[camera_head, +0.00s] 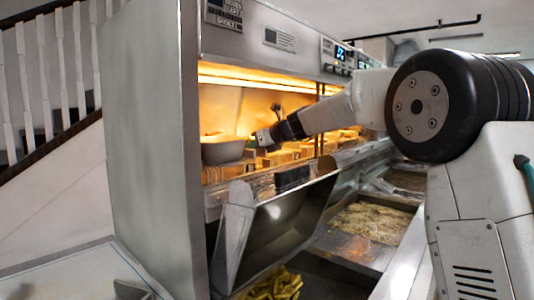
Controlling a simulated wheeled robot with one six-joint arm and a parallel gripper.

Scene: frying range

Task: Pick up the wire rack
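I cannot make out a wire rack clearly in the head view. My arm reaches from the right toward the lit warming bay, and my gripper (264,139) is at its far end, small in the picture. It is just right of a grey metal pan (222,151) in the bay. I cannot tell whether it touches the pan or whether its fingers are open or shut. The inside of the pan is hidden.
Several food cartons (288,155) stand in the bay. A tilted steel panel (280,232) is in front, with fries (275,285) below it. A fry-filled basin (370,222) lies to the right. A tall steel side wall (150,140) bounds the left.

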